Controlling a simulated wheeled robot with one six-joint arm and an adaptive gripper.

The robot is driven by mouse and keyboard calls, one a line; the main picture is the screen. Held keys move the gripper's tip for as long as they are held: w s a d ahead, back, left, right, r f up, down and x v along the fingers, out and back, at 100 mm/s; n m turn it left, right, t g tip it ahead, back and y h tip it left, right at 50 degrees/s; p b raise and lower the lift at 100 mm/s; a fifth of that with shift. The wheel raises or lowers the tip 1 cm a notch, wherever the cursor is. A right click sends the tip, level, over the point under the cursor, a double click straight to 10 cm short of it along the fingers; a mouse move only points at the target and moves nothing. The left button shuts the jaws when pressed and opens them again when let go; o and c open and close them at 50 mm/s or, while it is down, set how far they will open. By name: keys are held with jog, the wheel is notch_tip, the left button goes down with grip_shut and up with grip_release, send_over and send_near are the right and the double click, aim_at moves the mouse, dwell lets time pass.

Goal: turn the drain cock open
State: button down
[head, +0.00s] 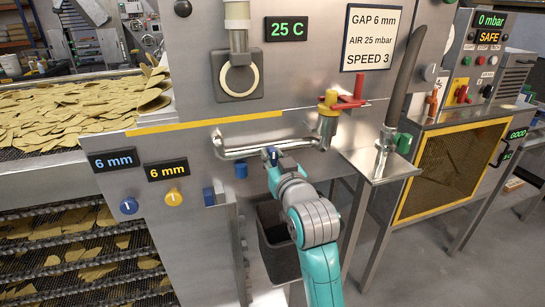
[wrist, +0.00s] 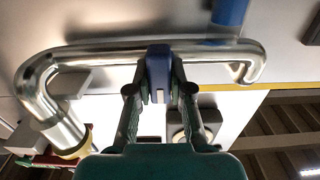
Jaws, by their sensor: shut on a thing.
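A small blue handle (wrist: 158,66), apparently the drain cock's, sits across the shiny bent pipe (wrist: 100,54) in the wrist view. My gripper (wrist: 159,88) is shut on this handle, one finger on each side. In the head view, my gripper (head: 272,160) is below the middle of the pipe (head: 245,149), and only a little of the blue handle (head: 271,152) shows. The handle's far side and the cock's body are hidden, so I cannot tell whether the cock is open.
A red lever (head: 345,103) with a yellow cap stands on the pipe's right end. A blue peg (head: 241,170) projects below the pipe. A dark bin (head: 275,238) stands beneath my arm.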

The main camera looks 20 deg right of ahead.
jog(key=shift+m, duration=0.3)
jog(key=m, duration=0.3)
jog(key=shift+d+m, duration=0.1)
jog(key=shift+m, duration=0.2)
jog(key=m, duration=0.4)
jog(key=shift+d+f+m, duration=0.1)
jog(key=shift+m, duration=0.2)
jog(key=m, duration=0.4)
jog(key=shift+f+m, duration=0.1)
jog(key=shift+m, duration=0.2)
jog(key=shift+f+m, duration=0.1)
jog(key=shift+m, duration=2.1)
jog(key=c, duration=1)
grip_release()
jog(key=shift+c, duration=0.2)
